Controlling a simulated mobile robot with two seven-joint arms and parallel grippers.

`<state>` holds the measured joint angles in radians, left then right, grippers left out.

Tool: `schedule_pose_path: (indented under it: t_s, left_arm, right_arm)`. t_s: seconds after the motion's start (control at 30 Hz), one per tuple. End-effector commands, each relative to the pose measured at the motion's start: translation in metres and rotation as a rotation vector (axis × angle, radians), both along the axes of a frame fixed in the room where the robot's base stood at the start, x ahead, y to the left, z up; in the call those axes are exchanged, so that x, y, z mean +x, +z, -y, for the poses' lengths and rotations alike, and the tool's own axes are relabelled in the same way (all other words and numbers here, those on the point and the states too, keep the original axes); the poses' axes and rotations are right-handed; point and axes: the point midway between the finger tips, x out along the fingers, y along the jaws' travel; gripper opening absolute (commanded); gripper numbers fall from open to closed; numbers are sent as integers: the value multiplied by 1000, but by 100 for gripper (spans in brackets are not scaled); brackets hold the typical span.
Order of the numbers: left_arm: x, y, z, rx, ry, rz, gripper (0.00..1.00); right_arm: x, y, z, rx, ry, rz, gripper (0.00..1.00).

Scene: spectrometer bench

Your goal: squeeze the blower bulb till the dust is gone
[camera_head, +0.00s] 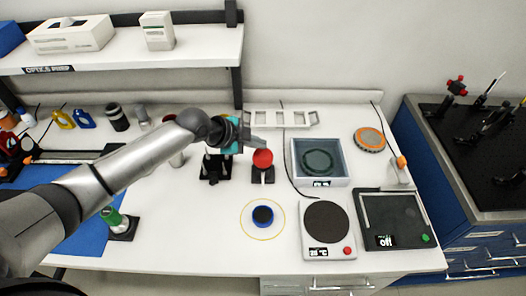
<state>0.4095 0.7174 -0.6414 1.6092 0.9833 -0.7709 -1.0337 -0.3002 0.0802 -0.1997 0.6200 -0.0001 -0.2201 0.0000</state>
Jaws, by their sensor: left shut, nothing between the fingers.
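A round red bulb (263,158), which looks like the blower bulb, sits on a small black base on the white bench. My left arm comes in from the left, and my left gripper (256,144) is just behind and above the bulb, its fingers shut and empty. I cannot tell whether the fingers touch the bulb. A round blue piece with a dark top (262,215) lies inside a thin yellow ring in front of the bulb. Dust is too small to make out. My right gripper is out of view.
To the right stand a grey tray (343,177), a scale with a dark round plate (343,250) and a black panel marked "off" (384,241). A green-topped item (111,216) stands at the left, by my arm. A shelf (205,48) overhangs the back left.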

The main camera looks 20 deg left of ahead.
Motion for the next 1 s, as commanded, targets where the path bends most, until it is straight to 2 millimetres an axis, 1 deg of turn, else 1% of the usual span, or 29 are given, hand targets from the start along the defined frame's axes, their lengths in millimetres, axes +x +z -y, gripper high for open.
schedule_pose_path:
  t_s: [0.77,1.0]
  left_arm:
    - [0,0,0,0,0,0,0]
    - [0,-8,0,0,0,0,0]
  right_arm:
    - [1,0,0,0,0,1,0]
    - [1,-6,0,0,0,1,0]
